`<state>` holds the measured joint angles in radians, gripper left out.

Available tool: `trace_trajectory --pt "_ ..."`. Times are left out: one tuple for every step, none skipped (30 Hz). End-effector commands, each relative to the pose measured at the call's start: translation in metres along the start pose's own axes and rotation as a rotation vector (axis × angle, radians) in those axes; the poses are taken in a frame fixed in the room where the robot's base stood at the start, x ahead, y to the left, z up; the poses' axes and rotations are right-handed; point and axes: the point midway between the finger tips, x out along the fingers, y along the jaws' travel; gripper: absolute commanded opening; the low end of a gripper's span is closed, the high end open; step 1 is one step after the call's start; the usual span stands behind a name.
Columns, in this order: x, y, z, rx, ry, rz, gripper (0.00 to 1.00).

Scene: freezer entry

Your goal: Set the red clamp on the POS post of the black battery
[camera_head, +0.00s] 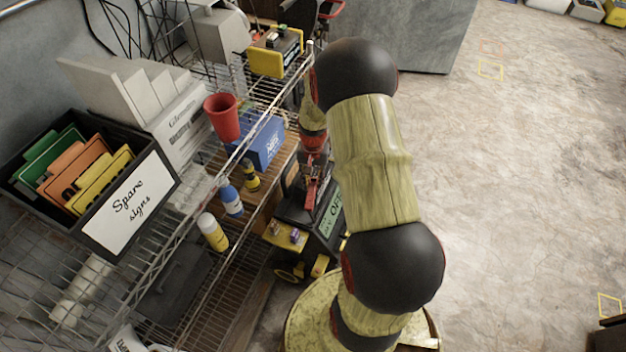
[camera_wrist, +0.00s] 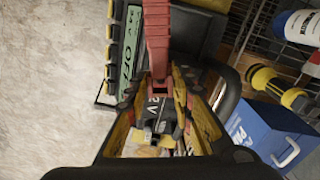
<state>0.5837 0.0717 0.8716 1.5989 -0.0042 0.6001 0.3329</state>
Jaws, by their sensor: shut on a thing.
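My gripper (camera_head: 314,150) is shut on the red clamp (camera_head: 311,190), which hangs below it at the left side of my arm. In the wrist view the clamp (camera_wrist: 158,40) runs up from between the fingers. A black unit with a green panel reading "OFF" (camera_head: 331,215) is below and beside the clamp; the panel also shows in the wrist view (camera_wrist: 125,45). A yellow-topped part with small posts (camera_head: 287,236) is at its lower left. I cannot tell which part is the black battery, or read a POS mark. The clamp's jaw ends are partly hidden.
A wire shelf rack (camera_head: 190,255) stands close on the left, with a blue box (camera_head: 262,143), bottles (camera_head: 213,232), a red cup (camera_head: 222,117) and a black sign bin (camera_head: 163,185). A grey cabinet (camera_head: 405,35) is at the back.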

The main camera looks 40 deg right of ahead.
Motion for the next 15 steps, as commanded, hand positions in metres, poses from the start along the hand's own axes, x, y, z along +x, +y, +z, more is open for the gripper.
trace_trajectory --pt "0.0012 -0.0001 -0.0003 0.0 0.001 0.0 0.0" --pt "0.0017 -0.0001 -0.0003 0.0 0.001 0.0 0.0" --pt "0.0025 -0.0001 -0.0003 0.0 0.001 0.0 0.0" --pt "0.0031 -0.0001 -0.0003 0.0 0.001 0.0 0.0" --pt "0.0037 -0.0001 -0.0003 0.0 0.001 0.0 0.0" --pt "0.0045 -0.0001 -0.0003 0.0 0.001 0.0 0.0" --pt "0.0051 -0.0001 -0.0003 0.0 0.001 0.0 0.0" --pt "0.0057 -0.0001 -0.0003 0.0 0.001 0.0 0.0" --pt "0.0065 -0.0001 -0.0003 0.0 0.001 0.0 0.0" --pt "0.0071 -0.0001 -0.0003 0.0 0.001 0.0 0.0" --pt "0.0078 -0.0001 -0.0002 0.0 0.0 0.0 0.0" --pt "0.0086 -0.0001 -0.0002 0.0 0.0 0.0 0.0" --pt "0.0092 -0.0001 -0.0002 0.0 0.0 0.0 0.0" --pt "0.0098 -0.0001 -0.0002 0.0 0.0 0.0 0.0" --pt "0.0106 -0.0001 -0.0002 0.0 0.0 0.0 0.0"
